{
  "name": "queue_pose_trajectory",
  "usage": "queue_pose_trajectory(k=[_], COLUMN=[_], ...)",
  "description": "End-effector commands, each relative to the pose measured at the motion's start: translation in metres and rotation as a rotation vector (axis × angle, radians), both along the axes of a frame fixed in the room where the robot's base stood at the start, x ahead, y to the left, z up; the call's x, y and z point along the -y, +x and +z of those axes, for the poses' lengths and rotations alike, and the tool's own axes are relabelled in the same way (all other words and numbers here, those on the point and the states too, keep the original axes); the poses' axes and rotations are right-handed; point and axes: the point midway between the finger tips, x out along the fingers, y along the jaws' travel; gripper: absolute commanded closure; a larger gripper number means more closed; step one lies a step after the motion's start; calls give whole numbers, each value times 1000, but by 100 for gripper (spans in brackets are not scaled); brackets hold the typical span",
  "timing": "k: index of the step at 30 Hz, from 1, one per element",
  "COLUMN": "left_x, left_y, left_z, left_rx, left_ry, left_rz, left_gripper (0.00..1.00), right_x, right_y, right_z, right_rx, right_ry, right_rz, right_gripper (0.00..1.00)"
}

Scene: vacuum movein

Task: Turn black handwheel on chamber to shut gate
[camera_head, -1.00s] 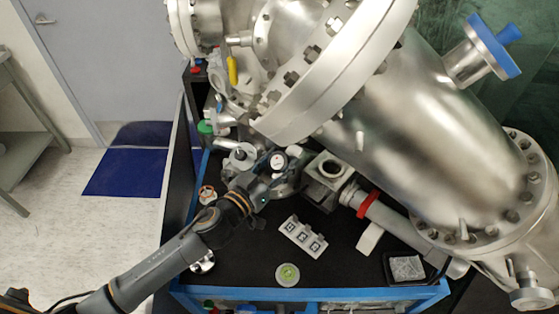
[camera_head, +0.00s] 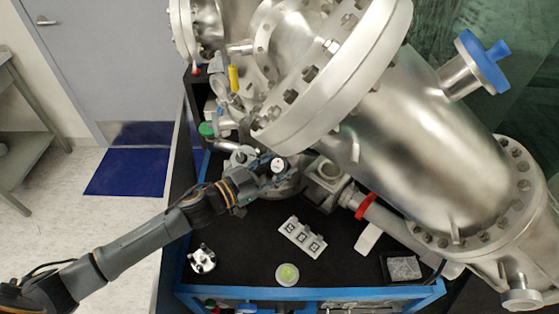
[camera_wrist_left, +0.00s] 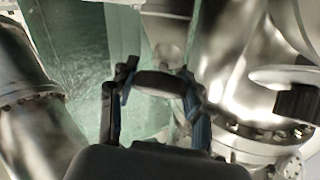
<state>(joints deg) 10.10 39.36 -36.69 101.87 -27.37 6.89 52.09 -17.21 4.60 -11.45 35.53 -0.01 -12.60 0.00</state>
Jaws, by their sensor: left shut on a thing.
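The black handwheel (camera_wrist_left: 160,83) shows in the left wrist view as a dark rounded piece between my two fingers. My left gripper (camera_wrist_left: 158,98) is shut on it, one finger on each side. In the head view my left gripper (camera_head: 258,174) is at the valve area below the big chamber (camera_head: 430,125), beside a small round white-faced gauge (camera_head: 277,164). The handwheel is mostly hidden there by the gripper. The gate itself cannot be made out. My right gripper is not in view.
On the black tabletop (camera_head: 340,262) lie a white marker plate (camera_head: 302,237), a green-centred disc (camera_head: 287,274), a metal flange fitting (camera_head: 202,260) and a grey pad (camera_head: 404,267). A pipe with a red clamp (camera_head: 365,206) runs right. Another black knob (camera_wrist_left: 298,103) shows in the wrist view.

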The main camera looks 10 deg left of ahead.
Motion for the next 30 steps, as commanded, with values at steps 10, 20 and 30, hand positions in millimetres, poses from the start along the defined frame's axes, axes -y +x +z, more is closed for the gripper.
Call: queue_pose_trajectory(k=[10,20,30], left_x=[-1,0,0], left_y=[1,0,0], left_z=[3,1,1], left_rx=[70,90,91], left_ry=[122,155,156], left_rz=[-136,-179,-179], left_gripper=[82,83,49], right_x=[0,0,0], right_y=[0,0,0], right_z=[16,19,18], right_rx=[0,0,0], right_ry=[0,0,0], right_rz=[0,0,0], right_gripper=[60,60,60])
